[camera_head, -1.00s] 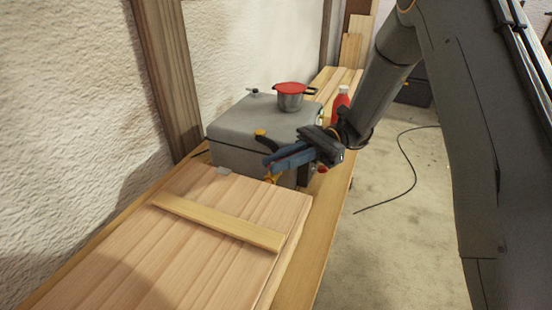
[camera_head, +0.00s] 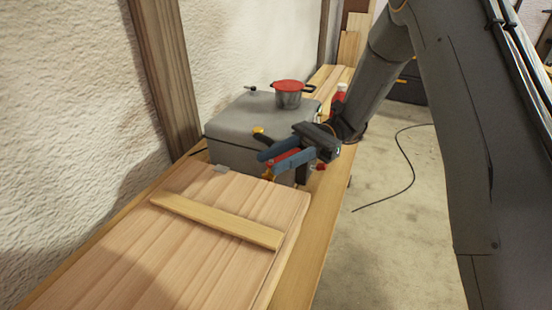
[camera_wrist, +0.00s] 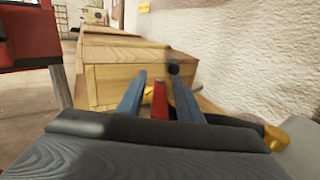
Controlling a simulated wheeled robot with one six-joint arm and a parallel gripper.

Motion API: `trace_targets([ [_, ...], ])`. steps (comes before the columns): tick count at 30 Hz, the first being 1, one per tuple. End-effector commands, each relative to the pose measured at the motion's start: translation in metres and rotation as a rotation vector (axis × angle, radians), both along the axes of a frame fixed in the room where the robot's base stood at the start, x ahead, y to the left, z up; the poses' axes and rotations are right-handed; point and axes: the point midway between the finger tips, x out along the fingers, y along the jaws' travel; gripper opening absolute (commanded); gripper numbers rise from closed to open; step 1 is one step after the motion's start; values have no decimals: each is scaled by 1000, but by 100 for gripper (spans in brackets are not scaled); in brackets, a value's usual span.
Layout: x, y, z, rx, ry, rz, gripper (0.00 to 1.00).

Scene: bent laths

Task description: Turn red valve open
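The red valve (camera_head: 285,154) is at the front side of a grey box, mostly hidden by my gripper. In the wrist view a red handle (camera_wrist: 160,100) stands between the two blue fingers. My gripper (camera_head: 274,159) is in front of the box with its fingers spread, one on each side of the red handle. In the wrist view the gripper (camera_wrist: 160,97) shows gaps beside the handle, so it does not look clamped.
The grey box (camera_head: 228,129) bears a red-lidded pot (camera_head: 289,98) and has a black handle with a yellow knob (camera_head: 259,131). A wooden crate (camera_head: 225,250) stands close in front. A red bottle (camera_head: 338,101) is behind my arm. The floor at right holds a cable (camera_head: 409,165).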

Motion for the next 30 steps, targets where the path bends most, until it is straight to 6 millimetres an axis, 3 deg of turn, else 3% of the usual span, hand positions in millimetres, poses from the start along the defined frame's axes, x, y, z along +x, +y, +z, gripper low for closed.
trace_targets([
  [5,5,-5,-1,0,0,-1,33],
  [18,48,-50,-2,0,-1,0,33],
  [30,53,-57,0,0,0,1,31],
])
